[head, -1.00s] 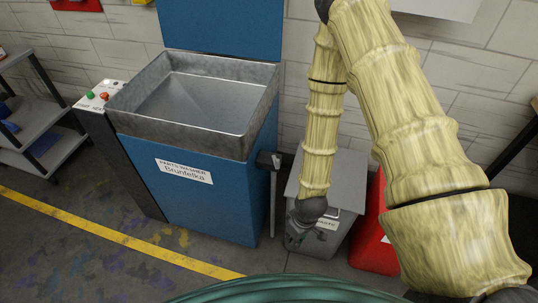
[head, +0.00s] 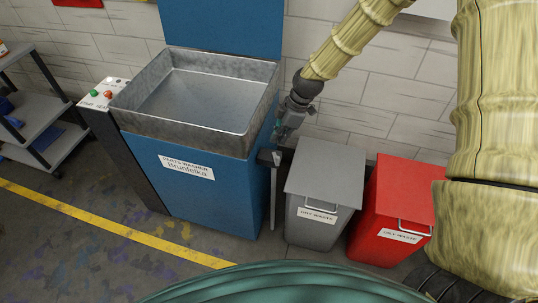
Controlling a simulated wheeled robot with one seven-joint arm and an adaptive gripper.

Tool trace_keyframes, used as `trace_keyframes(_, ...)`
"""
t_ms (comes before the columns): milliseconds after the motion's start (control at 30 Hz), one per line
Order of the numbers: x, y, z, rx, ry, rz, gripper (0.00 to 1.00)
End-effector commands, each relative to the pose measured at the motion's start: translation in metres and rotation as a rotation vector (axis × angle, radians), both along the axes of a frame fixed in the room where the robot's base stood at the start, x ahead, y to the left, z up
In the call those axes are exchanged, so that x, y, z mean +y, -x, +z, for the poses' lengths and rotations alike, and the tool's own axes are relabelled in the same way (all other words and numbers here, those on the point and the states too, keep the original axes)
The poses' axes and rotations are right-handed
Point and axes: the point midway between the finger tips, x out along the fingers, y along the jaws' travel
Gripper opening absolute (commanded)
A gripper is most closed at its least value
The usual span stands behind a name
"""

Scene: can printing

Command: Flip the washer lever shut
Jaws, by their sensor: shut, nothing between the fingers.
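The blue parts washer (head: 205,205) stands left of centre with its grey metal basin (head: 200,110) open at the top. Its lever (head: 273,195) is a thin grey bar on the right side, hanging straight down from a dark block (head: 268,158). My gripper (head: 281,136) is shut and empty, pointing down beside the basin's right edge, above and slightly right of the dark block. It looks apart from the lever; the exact depth gap is hard to tell.
A grey dry-waste bin (head: 325,180) and a red oily-waste bin (head: 392,205) stand right of the washer. A button panel (head: 103,94) is on its left, and a shelf cart (head: 35,125) stands farther left. Open floor lies in front.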

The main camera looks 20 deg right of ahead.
Motion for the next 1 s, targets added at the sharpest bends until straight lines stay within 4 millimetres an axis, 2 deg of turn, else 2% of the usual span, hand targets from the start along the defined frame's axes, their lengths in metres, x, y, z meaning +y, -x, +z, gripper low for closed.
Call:
trace_keyframes(267,0.003,0.000,-0.008,0.001,0.001,-0.001,0.00)
trace_keyframes(1000,0.028,-0.006,-0.080,0.002,0.001,-0.002,0.00)
